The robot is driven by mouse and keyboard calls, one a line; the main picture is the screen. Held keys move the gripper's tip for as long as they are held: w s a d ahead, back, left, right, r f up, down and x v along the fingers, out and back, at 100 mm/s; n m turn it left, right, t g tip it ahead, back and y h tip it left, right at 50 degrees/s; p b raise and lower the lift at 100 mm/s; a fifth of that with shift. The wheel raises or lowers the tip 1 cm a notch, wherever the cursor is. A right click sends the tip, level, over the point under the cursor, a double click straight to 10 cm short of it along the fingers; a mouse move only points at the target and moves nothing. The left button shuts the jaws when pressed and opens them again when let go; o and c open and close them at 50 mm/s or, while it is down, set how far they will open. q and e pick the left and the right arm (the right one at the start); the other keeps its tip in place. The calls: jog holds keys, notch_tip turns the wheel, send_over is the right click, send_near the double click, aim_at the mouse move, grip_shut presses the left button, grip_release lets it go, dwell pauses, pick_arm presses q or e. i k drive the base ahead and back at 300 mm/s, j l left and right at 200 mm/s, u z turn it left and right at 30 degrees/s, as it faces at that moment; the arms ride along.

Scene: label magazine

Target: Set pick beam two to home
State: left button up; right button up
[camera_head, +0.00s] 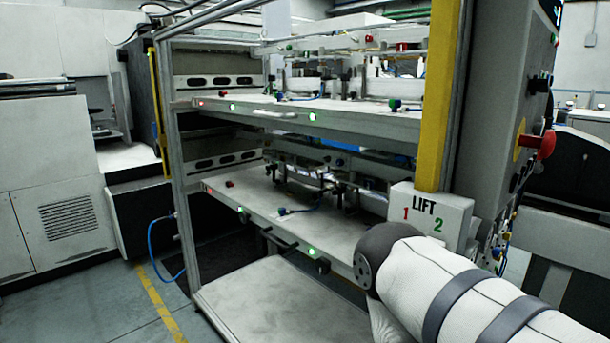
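A rack-like label magazine has an upper shelf (345,118) and a lower shelf (330,232), each carrying beam-like mechanisms with clamps and blue fittings. I see no readable label marking pick beam two, so I cannot tell which beam it is. Green lights glow on both shelf fronts, with small red lights at their left ends. A white box (430,215) marked LIFT with a red 1 and a green 2 is at the right post. My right arm enters from the lower right, its dark joint just below the LIFT box. Neither gripper is in view.
A grey control column (495,110) with a red mushroom button (539,145) stands at right beside a yellow post (438,100). A pale low platform (285,305) lies below the shelves. Open floor with a yellow line (163,305) is at lower left.

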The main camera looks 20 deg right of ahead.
aim_at(383, 165)
jog(key=i+j, duration=0.2)
jog(key=i, duration=0.25)
jog(key=i+j+u, duration=0.15)
jog(key=i, duration=0.3)
jog(key=i+j, duration=0.25)
jog(key=i, duration=0.2)
jog(key=i+j+u, duration=0.1)
jog(key=i, duration=0.4)
